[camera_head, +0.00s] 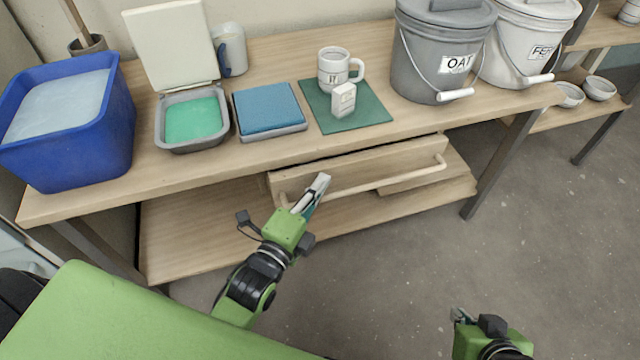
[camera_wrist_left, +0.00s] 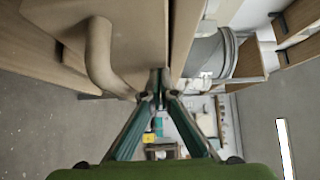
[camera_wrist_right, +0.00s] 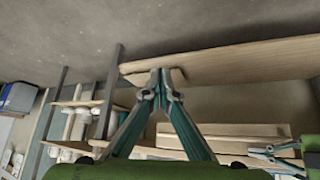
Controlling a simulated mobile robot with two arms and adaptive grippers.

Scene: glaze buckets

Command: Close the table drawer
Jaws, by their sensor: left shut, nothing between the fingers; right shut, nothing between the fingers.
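The wooden table drawer (camera_head: 350,168) is under the front edge of the tabletop, its front panel facing me; how far it stands out is hard to tell. Its pale bar handle (camera_head: 390,181) runs along the front and also shows in the left wrist view (camera_wrist_left: 100,52). My left gripper (camera_head: 322,182) is shut and empty, its tips at the drawer front near the handle's left end. I cannot tell whether they touch it. In the left wrist view its fingertips (camera_wrist_left: 158,84) meet beside the panel. My right gripper (camera_head: 460,315) is shut and empty, low at the right over the floor.
On the wooden table (camera_head: 160,182) stand a blue tub (camera_head: 100,140), a tray with green contents (camera_head: 193,118), a blue sponge-like block (camera_head: 268,108), a mug (camera_head: 333,70) on a green mat (camera_head: 372,112) and grey and white buckets (camera_head: 425,70). A lower shelf (camera_head: 190,240) lies beneath. Floor at right is clear.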

